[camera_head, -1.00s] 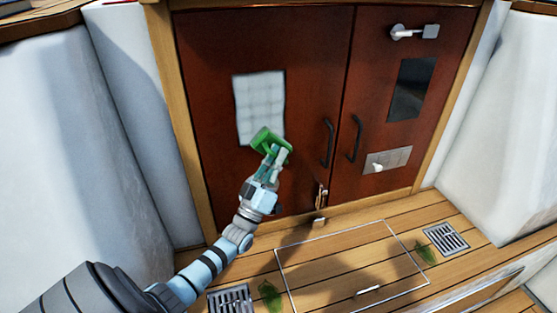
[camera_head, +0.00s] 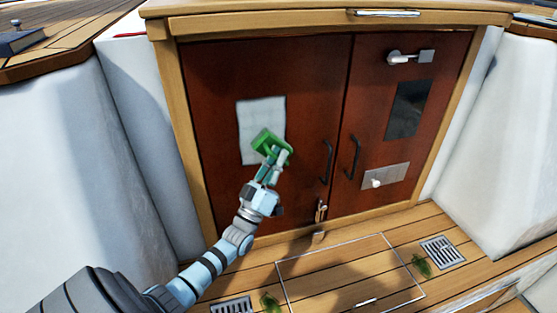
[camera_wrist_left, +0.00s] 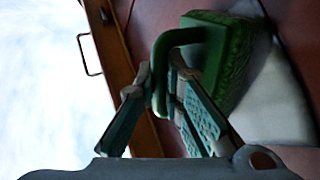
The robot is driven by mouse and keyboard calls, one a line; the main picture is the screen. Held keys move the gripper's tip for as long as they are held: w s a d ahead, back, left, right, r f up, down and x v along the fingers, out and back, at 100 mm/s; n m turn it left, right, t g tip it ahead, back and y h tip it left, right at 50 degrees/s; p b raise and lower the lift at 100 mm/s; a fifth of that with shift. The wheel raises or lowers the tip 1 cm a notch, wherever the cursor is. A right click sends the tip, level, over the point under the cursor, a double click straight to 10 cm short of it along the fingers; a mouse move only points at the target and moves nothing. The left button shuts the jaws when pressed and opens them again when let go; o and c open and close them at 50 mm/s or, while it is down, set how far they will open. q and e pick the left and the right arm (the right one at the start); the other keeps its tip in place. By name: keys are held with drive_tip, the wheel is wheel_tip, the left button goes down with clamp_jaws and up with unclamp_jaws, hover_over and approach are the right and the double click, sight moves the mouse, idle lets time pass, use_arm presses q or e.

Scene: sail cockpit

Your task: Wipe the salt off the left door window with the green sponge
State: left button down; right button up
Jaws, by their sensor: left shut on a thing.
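The left door window (camera_head: 262,118) is a pale, whitish panel in the left red-brown door (camera_head: 215,90). My left gripper (camera_head: 277,160) is shut on the green sponge (camera_head: 266,139) by its handle. In the head view the sponge overlaps the window's lower right part. In the left wrist view the sponge (camera_wrist_left: 222,50) has a looped green handle between the fingers (camera_wrist_left: 160,95), and its block is beside the whitish window (camera_wrist_left: 270,100). I cannot tell whether the sponge touches the glass. My right gripper is not in view.
The right door (camera_head: 425,60) has a dark window (camera_head: 407,109), a lever latch (camera_head: 408,57) and a metal plate (camera_head: 385,178). Dark handles (camera_head: 328,162) flank the middle seam. A hatch (camera_head: 345,275), grates (camera_head: 441,252) and green leaf-like scraps (camera_head: 421,265) are on the plank floor. White walls stand at both sides.

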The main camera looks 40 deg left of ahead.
use_arm(q)
drive_tip(key=shift+r+p, duration=2.25)
drive_tip(key=shift+r, duration=0.95)
wheel_tip(320, 180, up, 7)
drive_tip(key=p, duration=0.7)
drive_tip(key=f+b, duration=0.1)
drive_tip(key=s+a+f+b, duration=0.1)
drive_tip(key=f+b, duration=0.1)
drive_tip(key=f, duration=0.1)
drive_tip(key=shift+s+a, duration=0.15)
drive_tip(key=shift+s, duration=0.2)
wheel_tip(320, 180, down, 15)
drive_tip(key=b, duration=1.4)
drive_tip(key=r+p, duration=0.2)
drive_tip(key=s+r+p, duration=0.1)
drive_tip(key=r+p, duration=0.2)
drive_tip(key=a+r+p, duration=0.1)
drive_tip(key=r+p, duration=0.2)
drive_tip(key=shift+s+a+r, duration=0.1)
drive_tip(key=shift+s, duration=0.2)
wheel_tip(320, 180, up, 11)
drive_tip(key=p, duration=1.1)
